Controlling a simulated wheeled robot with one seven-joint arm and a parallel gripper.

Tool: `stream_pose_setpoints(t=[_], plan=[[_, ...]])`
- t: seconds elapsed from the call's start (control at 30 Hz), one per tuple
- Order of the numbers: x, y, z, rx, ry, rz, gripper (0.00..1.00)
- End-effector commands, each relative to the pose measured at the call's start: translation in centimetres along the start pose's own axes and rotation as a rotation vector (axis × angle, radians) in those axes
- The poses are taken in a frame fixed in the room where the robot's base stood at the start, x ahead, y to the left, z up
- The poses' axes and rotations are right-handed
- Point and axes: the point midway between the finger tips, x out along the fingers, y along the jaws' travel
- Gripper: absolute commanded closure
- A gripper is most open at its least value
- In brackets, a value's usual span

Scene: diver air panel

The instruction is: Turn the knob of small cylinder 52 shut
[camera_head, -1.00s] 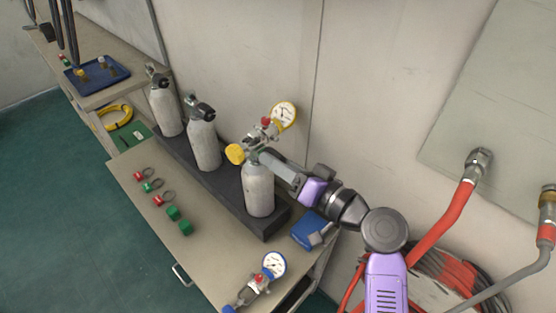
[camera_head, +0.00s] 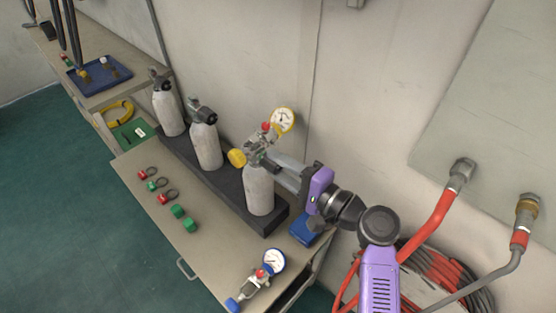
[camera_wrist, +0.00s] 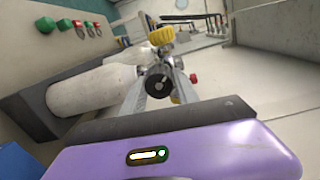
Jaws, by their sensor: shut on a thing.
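The nearest small grey cylinder (camera_head: 259,189) stands upright in the black rack; I cannot read any number on it. It also shows in the wrist view (camera_wrist: 85,92). A valve with a yellow hand knob (camera_head: 237,158) and a gauge (camera_head: 283,120) sits on its top. A black round knob (camera_wrist: 158,82) is on the valve's near side. My gripper (camera_wrist: 157,88) reaches in from the right, its fingers on either side of the black knob and shut on it. In the head view the fingers (camera_head: 272,163) partly hide the knob.
Two more grey cylinders (camera_head: 206,145) (camera_head: 168,112) stand in the rack (camera_head: 183,156) to the left. A loose gauge assembly (camera_head: 272,262), a blue box (camera_head: 302,229) and green and red tags lie on the bench. The wall and red hoses (camera_head: 432,226) are close to my arm.

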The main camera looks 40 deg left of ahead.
Motion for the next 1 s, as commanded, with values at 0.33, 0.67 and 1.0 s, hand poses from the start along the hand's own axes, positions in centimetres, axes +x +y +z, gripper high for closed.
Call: stream_pose_setpoints(t=[0.33,0.67,1.0], plan=[[-0.02,-0.11,-0.02,0.329,-0.012,-0.008,1.0],[-0.02,-0.05,-0.04,0.643,-0.023,-0.02,1.0],[-0.03,0.03,-0.03,0.965,-0.035,-0.031,1.0]])
